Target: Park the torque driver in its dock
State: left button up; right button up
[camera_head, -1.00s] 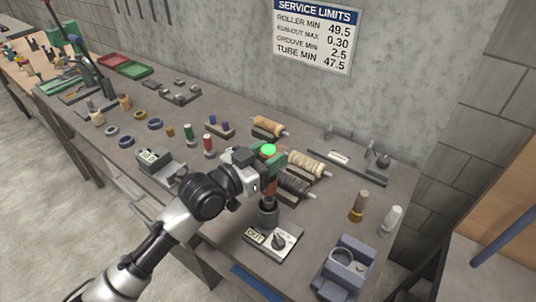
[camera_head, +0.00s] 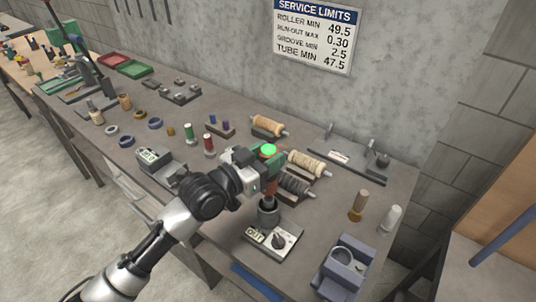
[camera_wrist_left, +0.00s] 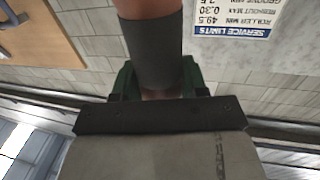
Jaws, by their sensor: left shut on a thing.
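The torque driver (camera_head: 270,188) is upright in my left gripper (camera_head: 271,168), with its orange-red body showing below the green fingers. A bright green disc (camera_head: 268,149) shows at the top of the grip. In the left wrist view the driver (camera_wrist_left: 150,50) shows orange-brown with a dark grey collar, between the green fingers of my left gripper (camera_wrist_left: 160,88). The dock (camera_head: 284,247) is a grey base with a dark cup (camera_head: 268,212), a knob and a label reading OUT. The driver's lower end meets the cup; I cannot tell how deep it sits. My right gripper is not in view.
A blue-grey holder (camera_head: 345,268) stands right of the dock. A brown bottle (camera_head: 358,206) and a white one (camera_head: 391,219) stand behind it. Wound rollers (camera_head: 305,164) lie close behind my gripper. A small grey device (camera_head: 158,160) stands to the left.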

pick_arm(q)
jog(key=shift+r, duration=0.1)
dwell(0.3)
jog(key=shift+f+b, duration=0.6)
jog(key=shift+f, duration=0.15)
dwell(0.6)
jog(key=shift+f+b, duration=0.7)
jog(key=shift+f, duration=0.2)
dwell(0.8)
jog(key=shift+f+b, duration=1.65)
jog(key=shift+f, duration=0.5)
dwell(1.6)
jog(key=o, duration=1.1)
